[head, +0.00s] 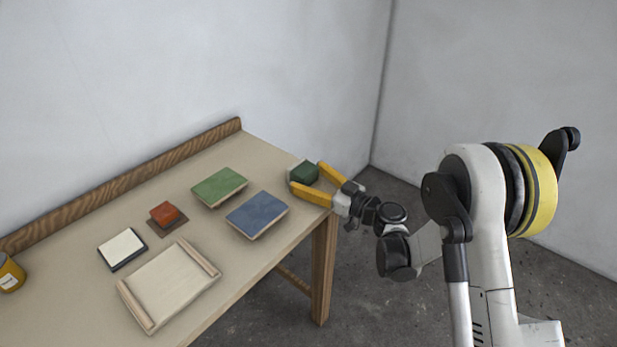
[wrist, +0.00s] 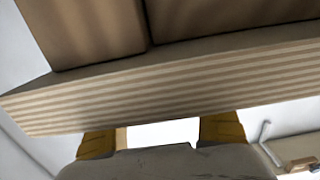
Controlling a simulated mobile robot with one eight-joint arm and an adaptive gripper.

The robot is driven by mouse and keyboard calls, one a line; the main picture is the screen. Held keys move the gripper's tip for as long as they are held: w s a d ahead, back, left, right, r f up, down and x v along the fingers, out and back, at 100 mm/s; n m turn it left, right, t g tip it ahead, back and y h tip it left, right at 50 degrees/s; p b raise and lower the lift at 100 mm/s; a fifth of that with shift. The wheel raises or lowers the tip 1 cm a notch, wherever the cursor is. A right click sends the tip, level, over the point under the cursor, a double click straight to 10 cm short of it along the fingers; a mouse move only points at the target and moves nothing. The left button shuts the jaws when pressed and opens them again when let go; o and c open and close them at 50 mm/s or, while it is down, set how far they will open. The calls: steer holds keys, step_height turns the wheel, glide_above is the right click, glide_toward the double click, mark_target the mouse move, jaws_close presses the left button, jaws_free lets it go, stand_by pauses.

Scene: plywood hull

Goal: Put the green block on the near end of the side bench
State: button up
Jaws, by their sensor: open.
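A small dark green block (head: 304,172) sits at the far right corner of the long beige-topped bench (head: 262,155), on or against a pale pad. My gripper (head: 306,177) reaches in from the right, with its two yellow fingers spread on either side of the block. I cannot tell whether either finger touches it. In the wrist view my gripper (wrist: 160,133) shows two yellow fingers apart. The block cannot be made out there; a large striped layered edge with brown panels above fills much of that view.
A flat green block-like board (head: 219,187), a blue one (head: 257,215), a red block (head: 164,213) on a brown square, a white pad (head: 122,249), a pale tray (head: 151,322) and a yellow tin (head: 10,272) stand on the bench. A wooden backboard (head: 150,173) runs along the wall.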

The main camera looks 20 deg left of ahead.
steer(key=shift+d+r, duration=0.1)
steer(key=shift+r, duration=0.1)
steer(key=v, duration=1.1)
steer(key=s+d+r+m+h, duration=0.65)
steer(key=d+r+h, duration=0.2)
steer(key=d, duration=0.25)
steer(key=s+d+r+m+h, duration=0.1)
steer(key=s+d+m+h, duration=0.6)
steer(key=s+d, duration=1)
steer(key=shift+s+d+h, duration=0.4)
steer(key=shift+d+h, duration=0.15)
steer(key=shift+d, duration=0.35)
